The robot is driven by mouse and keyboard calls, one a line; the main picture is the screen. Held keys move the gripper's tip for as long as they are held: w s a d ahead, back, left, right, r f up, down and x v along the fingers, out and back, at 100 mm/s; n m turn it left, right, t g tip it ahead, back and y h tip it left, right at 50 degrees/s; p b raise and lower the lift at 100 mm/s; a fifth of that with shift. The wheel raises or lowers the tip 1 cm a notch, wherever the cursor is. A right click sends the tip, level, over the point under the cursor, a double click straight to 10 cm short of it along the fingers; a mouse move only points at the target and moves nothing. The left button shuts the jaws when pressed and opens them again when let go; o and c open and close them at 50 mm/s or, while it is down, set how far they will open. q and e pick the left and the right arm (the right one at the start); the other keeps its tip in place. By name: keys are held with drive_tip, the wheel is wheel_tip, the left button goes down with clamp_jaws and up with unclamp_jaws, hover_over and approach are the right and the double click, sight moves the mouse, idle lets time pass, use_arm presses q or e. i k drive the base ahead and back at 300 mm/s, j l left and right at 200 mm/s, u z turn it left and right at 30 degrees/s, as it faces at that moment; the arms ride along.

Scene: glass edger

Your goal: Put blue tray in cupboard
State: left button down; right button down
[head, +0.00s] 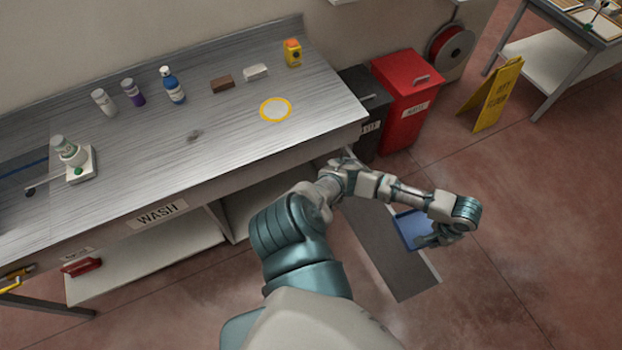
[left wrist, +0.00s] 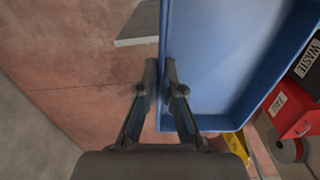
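The blue tray (head: 408,226) is in the air right of the wash bench in the head view, partly hidden by my left arm. In the left wrist view the tray (left wrist: 225,60) fills the upper middle and right. My left gripper (head: 428,240) is at the tray's near right side. Its two fingers (left wrist: 160,68) are close together on either side of the tray's rim. The cupboard space (head: 255,205) shows under the bench, with a grey panel that looks like its open door (head: 385,255) standing out from it. My right gripper is out of view.
The wash bench (head: 200,140) carries bottles, a sponge, a brush block and a yellow-ringed disc. A yellow floor sign (head: 497,95) is farther right. The floor at lower right is clear.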

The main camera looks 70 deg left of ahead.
sight(263, 201)
drive_tip(key=u, duration=0.4)
drive_tip(key=i+u, duration=0.1)
drive_tip(key=u, duration=0.35)
drive_tip(key=l+u, duration=0.1)
drive_tip(key=u, duration=0.3)
drive_tip(key=i+l+u, duration=0.1)
drive_tip(key=u, duration=0.3)
